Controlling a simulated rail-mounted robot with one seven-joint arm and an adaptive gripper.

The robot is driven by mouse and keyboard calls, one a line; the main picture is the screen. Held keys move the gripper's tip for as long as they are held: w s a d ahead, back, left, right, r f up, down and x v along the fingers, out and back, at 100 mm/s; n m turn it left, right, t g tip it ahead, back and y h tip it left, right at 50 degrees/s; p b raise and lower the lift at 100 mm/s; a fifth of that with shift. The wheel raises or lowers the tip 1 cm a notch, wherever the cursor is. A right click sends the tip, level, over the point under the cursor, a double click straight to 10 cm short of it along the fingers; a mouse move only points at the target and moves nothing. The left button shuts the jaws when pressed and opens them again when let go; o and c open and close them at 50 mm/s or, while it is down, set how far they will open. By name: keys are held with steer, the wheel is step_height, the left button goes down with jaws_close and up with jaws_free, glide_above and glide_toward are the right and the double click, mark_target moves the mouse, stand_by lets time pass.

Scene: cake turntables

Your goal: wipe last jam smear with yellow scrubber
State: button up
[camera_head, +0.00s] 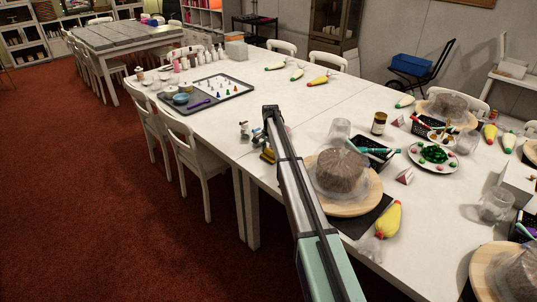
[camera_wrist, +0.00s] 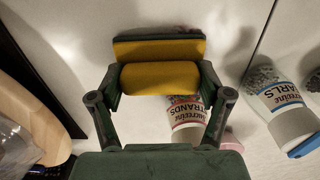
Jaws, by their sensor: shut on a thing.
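My gripper (camera_wrist: 160,82) is shut on the yellow scrubber (camera_wrist: 160,77), a yellow block with a dark green-grey strip along its far side, held between both fingers. In the head view the scrubber's yellow (camera_head: 267,155) shows just left of my arm, over the white table. My gripper is mostly hidden there by the arm. I cannot tell whether the scrubber touches the table.
Sprinkle jars labelled strands (camera_wrist: 186,120) and pearls (camera_wrist: 280,105) stand close to my gripper. A wooden turntable (camera_head: 372,195) with a wrapped cake (camera_head: 341,176) is right of my arm. A grey tray (camera_head: 218,105) lies at back left. White tabletop (camera_head: 300,108) is bare behind my arm.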

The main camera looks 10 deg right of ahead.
steer(key=shift+w+d, duration=0.45)
steer(key=shift+d, duration=0.25)
steer(key=shift+w+d, duration=0.45)
steer(key=shift+d, duration=0.2)
steer(key=shift+s+a+f, duration=0.1)
steer(key=shift+s+a+f, duration=0.1)
steer(key=shift+s+a, duration=0.45)
steer(key=shift+a, duration=0.25)
steer(key=shift+s+a, duration=0.55)
steer(key=shift+a, duration=0.25)
steer(key=shift+s+a, duration=0.5)
steer(key=shift+a, duration=0.25)
steer(key=shift+s+a, duration=0.45)
steer(key=shift+a, duration=0.25)
steer(key=shift+w+a, duration=0.35)
steer(key=shift+w, duration=0.2)
steer(key=shift+w+a, duration=0.3)
steer(key=shift+w, duration=0.2)
steer(key=shift+w+d+p, duration=0.1)
steer(key=shift+w+d, duration=0.6)
steer(key=shift+d, duration=0.35)
steer(key=shift+w+d+p, duration=0.1)
steer(key=shift+w+d, duration=0.55)
steer(key=shift+d, duration=0.4)
steer(key=shift+w+d+p, duration=0.1)
steer(key=shift+w+d, duration=0.6)
steer(key=shift+d, duration=0.35)
steer(key=shift+s, duration=0.1)
